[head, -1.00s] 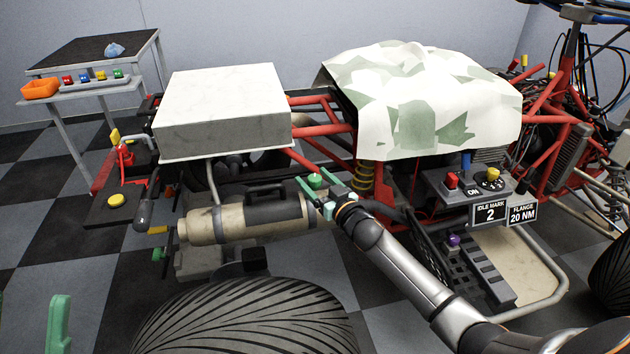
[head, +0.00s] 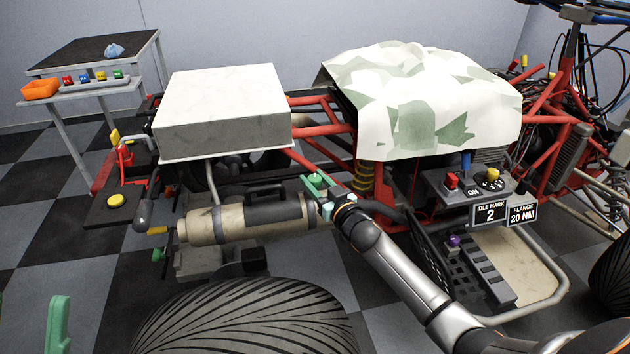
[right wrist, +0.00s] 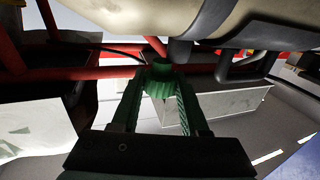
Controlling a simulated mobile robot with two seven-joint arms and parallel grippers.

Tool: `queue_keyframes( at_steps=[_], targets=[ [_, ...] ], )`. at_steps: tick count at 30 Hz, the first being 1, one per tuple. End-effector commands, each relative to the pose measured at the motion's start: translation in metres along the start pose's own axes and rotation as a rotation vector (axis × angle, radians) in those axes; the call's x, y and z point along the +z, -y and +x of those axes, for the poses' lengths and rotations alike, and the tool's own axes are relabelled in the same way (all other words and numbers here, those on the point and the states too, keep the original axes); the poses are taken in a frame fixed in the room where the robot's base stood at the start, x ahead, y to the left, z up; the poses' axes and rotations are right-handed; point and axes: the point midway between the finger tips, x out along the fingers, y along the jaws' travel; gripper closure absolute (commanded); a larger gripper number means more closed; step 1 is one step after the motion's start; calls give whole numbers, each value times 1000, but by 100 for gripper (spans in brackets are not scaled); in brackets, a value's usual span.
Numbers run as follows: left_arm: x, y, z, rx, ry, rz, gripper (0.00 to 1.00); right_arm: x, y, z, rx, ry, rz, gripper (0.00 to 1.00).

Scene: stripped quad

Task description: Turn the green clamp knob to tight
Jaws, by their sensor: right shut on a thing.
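The green clamp knob (head: 314,179) stands at the right end of the beige canister (head: 235,218). My right gripper (head: 319,189) is at the knob, with its green fingers on either side of it. In the right wrist view the ribbed knob (right wrist: 161,82) sits between the two fingertips (right wrist: 160,92), and the gripper is shut on it. The fingers partly hide the knob in the head view. One green finger of my left gripper (head: 58,325) shows at the lower left edge; its opening cannot be seen.
Red frame tubes (head: 322,128) run behind the knob. A white box (head: 222,105) and a camouflage cloth (head: 430,95) lie above. A large tyre (head: 245,318) stands in front. A second green knob (head: 158,254) is at the lower left. A switch panel (head: 468,185) is at the right.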

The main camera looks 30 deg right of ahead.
Motion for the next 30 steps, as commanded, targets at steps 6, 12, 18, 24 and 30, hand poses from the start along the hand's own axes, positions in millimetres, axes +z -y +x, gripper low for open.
queue_keyframes(
  at_steps=[6, 12, 18, 24, 30],
  targets=[
    [6, -3, -6, -1, 3, -7, 50, -1, 4, 1, 105, -10, 9, 100],
    [15, -7, -14, 0, 12, -29, 50, -2, 3, 1, 195, -12, 6, 100],
    [17, -10, -16, 8, 13, -38, 50, -3, 1, 0, 238, -6, 2, 100],
    [17, -10, -16, 10, 12, -38, 50, -3, 1, 0, 242, -4, 0, 100],
    [16, -10, -15, 10, 10, -38, 50, -3, 1, 0, 241, -4, 0, 47]
  ],
)
